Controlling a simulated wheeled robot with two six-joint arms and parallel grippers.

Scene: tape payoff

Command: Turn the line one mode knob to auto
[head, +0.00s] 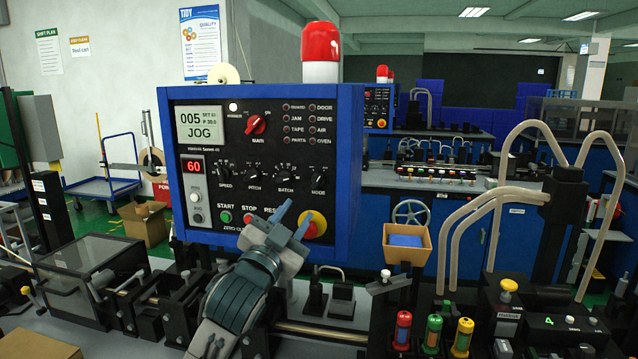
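The blue control box (350,150) stands in the middle of the head view with a black front panel. The mode knob (318,180) is a small black knob at the right end of a row, labelled MODE; its pointer is too small to read. The display (202,125) shows 005 and JOG. My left gripper (297,212) is in front of the panel's lower right, below and slightly left of the mode knob. Its two fingers point up and are apart, with nothing seen between them. My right gripper is not in view.
A red main switch (256,125) is on the upper panel. A red stop button with a yellow ring (316,222) is right beside my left fingers. The start button (226,216) is left of them. Beige hoses (470,225) and small colored cylinders (433,333) stand at right.

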